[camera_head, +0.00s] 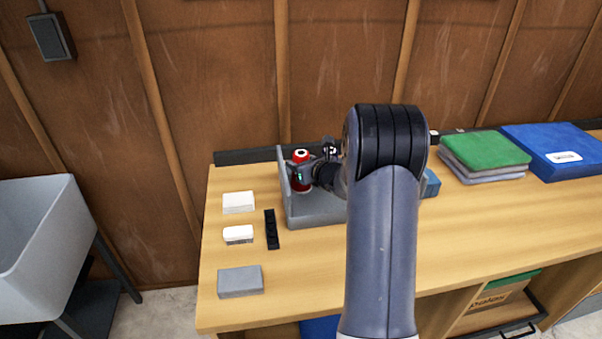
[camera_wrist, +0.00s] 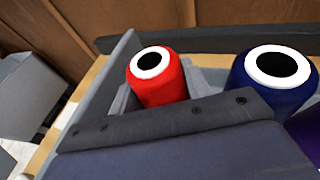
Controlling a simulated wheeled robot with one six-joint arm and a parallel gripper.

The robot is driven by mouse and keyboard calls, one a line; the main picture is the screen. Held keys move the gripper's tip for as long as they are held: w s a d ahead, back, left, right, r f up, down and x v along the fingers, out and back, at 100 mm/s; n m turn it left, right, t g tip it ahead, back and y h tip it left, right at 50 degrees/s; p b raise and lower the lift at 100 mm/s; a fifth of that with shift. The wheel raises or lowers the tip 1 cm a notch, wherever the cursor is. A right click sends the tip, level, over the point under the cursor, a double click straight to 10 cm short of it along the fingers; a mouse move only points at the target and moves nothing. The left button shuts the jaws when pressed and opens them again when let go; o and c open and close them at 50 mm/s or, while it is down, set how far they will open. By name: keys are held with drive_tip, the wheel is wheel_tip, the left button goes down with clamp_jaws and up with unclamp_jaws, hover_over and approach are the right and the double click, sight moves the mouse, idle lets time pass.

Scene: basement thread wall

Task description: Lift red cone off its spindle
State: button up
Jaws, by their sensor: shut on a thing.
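The red cone (camera_head: 301,186) stands upright inside the left end of a grey rack (camera_head: 313,217) on the workbench. Its white top with a dark centre hole shows above my gripper (camera_head: 304,172), which is shut on its side. In the wrist view the red cone (camera_wrist: 160,82) is near the middle, and its lower part is hidden behind a dark grey bar. The spindle cannot be made out.
A navy cone (camera_wrist: 272,78) stands close to the right of the red one, with a purple cone (camera_wrist: 307,128) at the edge. White boxes (camera_head: 238,202), a black strip (camera_head: 272,229) and a grey block (camera_head: 240,281) lie left of the rack. Green cloth (camera_head: 485,149) lies right.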

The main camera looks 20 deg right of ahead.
drive_tip(key=shift+c, duration=0.9)
drive_tip(key=shift+r, duration=0.15)
wheel_tip(320, 180, up, 18)
drive_tip(key=p, duration=0.4)
drive_tip(key=shift+p, duration=0.3)
wheel_tip(320, 180, up, 4)
drive_tip(key=p, duration=0.3)
